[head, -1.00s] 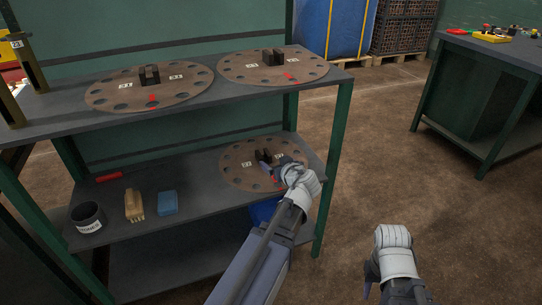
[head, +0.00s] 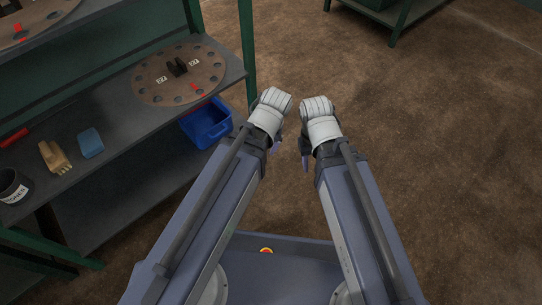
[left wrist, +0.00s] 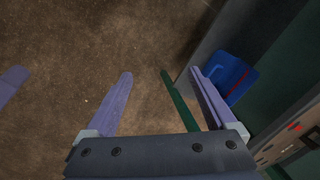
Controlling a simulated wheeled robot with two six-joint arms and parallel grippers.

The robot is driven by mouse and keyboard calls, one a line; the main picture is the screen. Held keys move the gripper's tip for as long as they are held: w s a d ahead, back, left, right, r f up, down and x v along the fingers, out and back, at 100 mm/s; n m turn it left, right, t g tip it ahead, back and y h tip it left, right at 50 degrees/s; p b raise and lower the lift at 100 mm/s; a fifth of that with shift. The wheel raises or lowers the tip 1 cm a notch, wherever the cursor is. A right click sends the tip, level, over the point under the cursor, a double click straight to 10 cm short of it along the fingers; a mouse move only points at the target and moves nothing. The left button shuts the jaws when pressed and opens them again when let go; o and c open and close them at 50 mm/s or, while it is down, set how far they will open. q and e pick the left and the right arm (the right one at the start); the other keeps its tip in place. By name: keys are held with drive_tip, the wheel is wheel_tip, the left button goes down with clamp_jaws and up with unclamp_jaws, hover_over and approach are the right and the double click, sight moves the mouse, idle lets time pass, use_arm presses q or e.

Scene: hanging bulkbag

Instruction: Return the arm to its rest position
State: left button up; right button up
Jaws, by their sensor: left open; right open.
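My left gripper (head: 276,142) is over the open floor to the right of the shelf rack, with its fingers partly hidden by the wrist in the head view. In the left wrist view its two purple fingers (left wrist: 160,74) are spread apart with nothing between them. My right gripper (head: 305,158) is close beside it on the right, pointing down and holding nothing visible. One purple finger of it shows at the left edge of the left wrist view (left wrist: 10,83). Both arms reach forward side by side from my base.
A blue bin (head: 206,125) sits below the disc. The floor at right is clear.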

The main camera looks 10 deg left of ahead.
use_arm(q)
drive_tip(key=s+d+m, duration=0.1)
drive_tip(key=s+d+g, duration=0.1)
drive_tip(key=s+d+m+h, duration=0.1)
drive_tip(key=s+d, duration=0.1)
drive_tip(key=shift+s+f+m+g, duration=0.1)
drive_tip(key=shift+f+m+g, duration=0.2)
wheel_tip(320, 180, up, 40)
drive_tip(key=p, duration=4)
